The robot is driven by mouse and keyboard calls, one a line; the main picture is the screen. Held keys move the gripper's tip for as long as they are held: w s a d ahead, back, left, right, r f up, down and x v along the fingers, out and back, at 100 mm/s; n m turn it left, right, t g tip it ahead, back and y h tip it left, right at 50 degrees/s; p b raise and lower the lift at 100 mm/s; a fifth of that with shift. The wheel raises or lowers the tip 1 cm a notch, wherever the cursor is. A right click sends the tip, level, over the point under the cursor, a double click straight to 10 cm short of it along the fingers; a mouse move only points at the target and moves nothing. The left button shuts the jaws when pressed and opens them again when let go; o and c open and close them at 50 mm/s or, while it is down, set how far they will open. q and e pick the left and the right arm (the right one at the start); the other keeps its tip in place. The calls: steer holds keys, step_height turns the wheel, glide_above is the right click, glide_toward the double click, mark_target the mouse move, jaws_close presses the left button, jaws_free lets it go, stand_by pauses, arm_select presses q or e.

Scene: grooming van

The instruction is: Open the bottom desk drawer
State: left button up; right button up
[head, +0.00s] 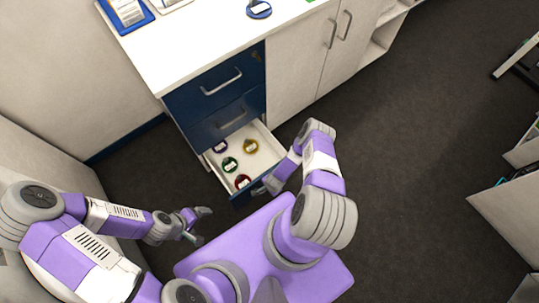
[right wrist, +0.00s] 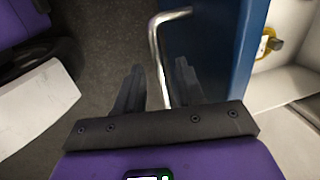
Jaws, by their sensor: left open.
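The desk has a blue drawer stack. The bottom drawer (head: 262,133) is pulled out, showing its white inside and several round coloured items. Its blue front shows at the right in the right wrist view (right wrist: 208,45). The silver handle (right wrist: 155,50) on that front passes between the fingers of my right gripper (right wrist: 160,75), which sit close on both sides of it. In the head view the right gripper (head: 264,187) is at the drawer front, partly hidden by its own arm. My left gripper (head: 203,226) is open and empty, left of and apart from the drawer.
Two upper blue drawers (head: 215,88) are shut. The white desktop (head: 200,40) holds a blue tray (head: 126,14) and a round blue item (head: 259,9). White cupboard doors (head: 310,60) stand to the right. Dark floor (head: 420,140) is clear on the right; a white wall is at left.

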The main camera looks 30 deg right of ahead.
steer(key=shift+r, duration=0.1)
step_height(320, 180, up, 7)
steer(key=s+p, duration=0.1)
steer(key=p, duration=0.2)
steer(key=shift+s+r, duration=0.15)
steer(key=shift+s, duration=0.1)
steer(key=w+a+r+n+y, duration=0.1)
steer(key=w+a+r+n, duration=0.1)
steer(key=a+r+n, duration=0.35)
steer(key=w+a+r+n+y, duration=0.1)
steer(key=a+r+n+y, duration=0.15)
steer(key=r, duration=0.65)
steer(key=s+a+r+n, duration=0.2)
steer(key=r+n, duration=0.1)
steer(key=r, duration=0.2)
steer(key=s+a+r+n+g, duration=0.1)
steer(key=s+a+r+n, duration=0.1)
steer(key=r, duration=0.4)
steer(key=shift+s+a+r+n+g, duration=0.3)
steer(key=shift+s+n, duration=0.3)
steer(key=shift+n, duration=0.3)
steer(key=shift+y, duration=0.25)
